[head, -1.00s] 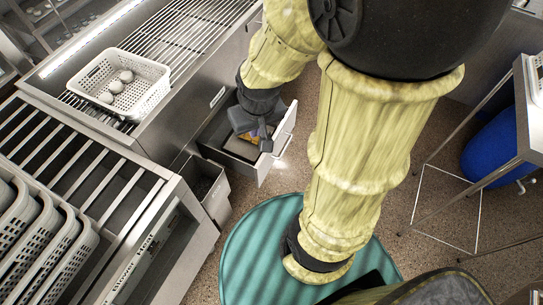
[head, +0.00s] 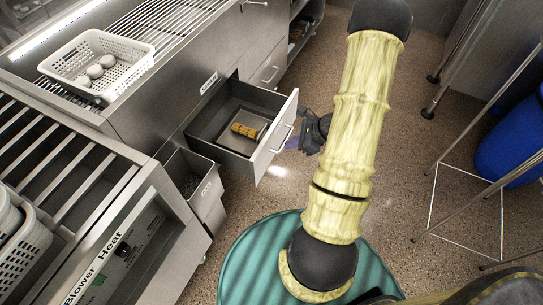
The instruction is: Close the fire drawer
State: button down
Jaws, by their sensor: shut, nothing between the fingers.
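The fire drawer (head: 276,139) is pulled out from the steel fryer counter, with a light front and a bar handle (head: 284,137). A yellow-brown item (head: 244,130) lies on a tray inside it. My gripper (head: 303,137) is just outside the drawer, to the right of its front and close to the handle. Its fingers point left toward the front; I cannot tell whether they touch it. The gripper is shut and empty. My arm does not cover the drawer.
A smaller open bin (head: 205,193) sticks out left of the drawer. A white perforated basket (head: 132,62) with several pale round items stands on the counter. A blue barrel (head: 510,143) and metal stand frame are at the right. The floor between is clear.

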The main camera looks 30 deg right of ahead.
jog(key=d+f+m+t, duration=0.1)
jog(key=d+f+m, duration=0.2)
jog(key=d+f, duration=0.1)
jog(key=shift+w+f+h+b, duration=0.15)
jog(key=shift+f+h+b, duration=0.15)
jog(key=shift+h+b, duration=0.1)
jog(key=shift+f, duration=0.1)
jog(key=b, duration=0.1)
send_near(264, 148)
jog(key=x, duration=0.6)
jog(key=shift+s+d+f, duration=0.25)
jog(key=shift+s+f, duration=0.05)
jog(key=shift+f, duration=0.05)
jog(key=shift+w+a, duration=0.15)
jog(key=shift+w, duration=0.1)
jog(key=shift+w+a, duration=0.1)
